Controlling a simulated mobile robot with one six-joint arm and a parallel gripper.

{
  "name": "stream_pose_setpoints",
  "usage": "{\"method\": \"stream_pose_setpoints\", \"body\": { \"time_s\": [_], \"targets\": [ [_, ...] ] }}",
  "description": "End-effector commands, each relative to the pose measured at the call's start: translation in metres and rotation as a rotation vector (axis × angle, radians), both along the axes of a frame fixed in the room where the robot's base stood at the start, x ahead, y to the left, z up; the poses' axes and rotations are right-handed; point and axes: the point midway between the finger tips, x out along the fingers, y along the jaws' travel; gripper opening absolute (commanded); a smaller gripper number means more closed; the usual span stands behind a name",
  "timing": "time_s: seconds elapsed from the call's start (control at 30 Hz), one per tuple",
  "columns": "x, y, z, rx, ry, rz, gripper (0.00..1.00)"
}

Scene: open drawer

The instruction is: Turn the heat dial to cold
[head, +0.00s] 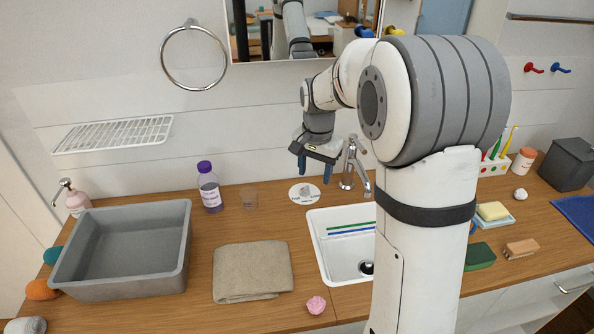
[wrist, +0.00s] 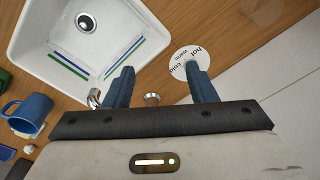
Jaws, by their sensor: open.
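The heat dial (head: 304,194) is a white disc lying flat on the wooden counter, left of the metal tap (head: 350,165) and behind the sink. In the wrist view the dial (wrist: 184,53) shows the printed words hot, cold and warm. My right fingertip in that view covers part of it, and I cannot tell where its pointer stands. My gripper (head: 315,170) points down above the counter, close to the dial and tap. In the wrist view its blue fingers (wrist: 160,68) are apart, with nothing held between them.
The white sink (head: 319,240) holds blue and green stripes. A folded beige towel (head: 252,272) and a grey basin (head: 180,240) lie to the left. A blue mug (wrist: 28,113) shows in the wrist view.

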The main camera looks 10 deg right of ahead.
Motion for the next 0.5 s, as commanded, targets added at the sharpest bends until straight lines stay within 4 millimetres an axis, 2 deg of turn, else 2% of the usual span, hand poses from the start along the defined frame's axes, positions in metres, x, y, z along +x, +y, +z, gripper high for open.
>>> {"method": "stream_pose_setpoints", "body": {
  "time_s": [0.03,0.2,0.3,0.5],
  "targets": [
    [0.019,0.001,-0.006,0.004,0.015,-0.042,0.51],
    [0.071,0.002,-0.036,0.012,0.048,-0.199,0.51],
    [0.095,0.003,-0.053,0.014,0.062,-0.277,0.51],
    [0.120,0.003,-0.078,0.016,0.079,-0.373,0.51]
  ]
}}
